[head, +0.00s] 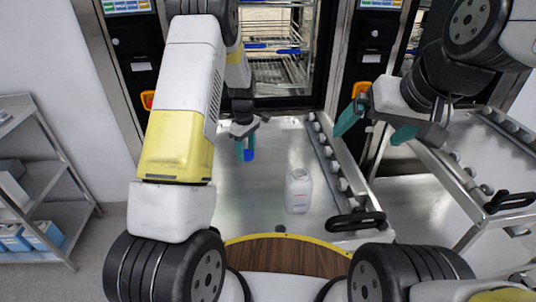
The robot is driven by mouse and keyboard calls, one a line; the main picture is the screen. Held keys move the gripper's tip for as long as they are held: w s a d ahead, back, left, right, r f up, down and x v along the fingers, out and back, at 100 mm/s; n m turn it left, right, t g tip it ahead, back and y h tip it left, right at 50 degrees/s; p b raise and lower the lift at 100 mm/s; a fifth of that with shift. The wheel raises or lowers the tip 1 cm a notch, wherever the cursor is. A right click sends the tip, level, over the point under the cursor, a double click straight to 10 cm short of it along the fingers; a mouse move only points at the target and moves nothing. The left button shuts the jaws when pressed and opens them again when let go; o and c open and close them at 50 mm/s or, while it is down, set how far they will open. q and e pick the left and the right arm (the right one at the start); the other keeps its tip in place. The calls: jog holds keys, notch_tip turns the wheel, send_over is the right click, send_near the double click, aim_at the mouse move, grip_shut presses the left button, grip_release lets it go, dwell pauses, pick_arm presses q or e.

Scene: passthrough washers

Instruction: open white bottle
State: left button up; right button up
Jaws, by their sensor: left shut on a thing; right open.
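The white bottle (298,192) stands upright on the metal work surface, right of the picture's middle. Its top looks pale, and I cannot make out its neck clearly. My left gripper (247,152) is above the surface, up and left of the bottle and apart from it. It is shut on a small blue piece (250,155) that looks like a cap. My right gripper (376,127) is open and empty, up and right of the bottle, with its teal fingers spread wide.
The metal work surface (245,205) is mostly clear around the bottle. A roller rail and black handle (355,221) line its right side. An open washer with wire racks (275,72) stands behind. A second cart (480,150) is at right, a shelf (35,180) at left.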

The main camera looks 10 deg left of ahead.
aim_at(249, 174)
pick_arm(q)
jog(key=w+n, duration=0.1)
jog(key=w+f+n, duration=0.1)
jog(key=n, duration=0.1)
jog(key=shift+w+f, duration=0.1)
jog(key=shift+w, duration=0.1)
notch_tip(249, 174, down, 10)
jog(key=shift+r, duration=0.1)
jog(key=o, duration=1.6)
jog(key=shift+c, duration=0.2)
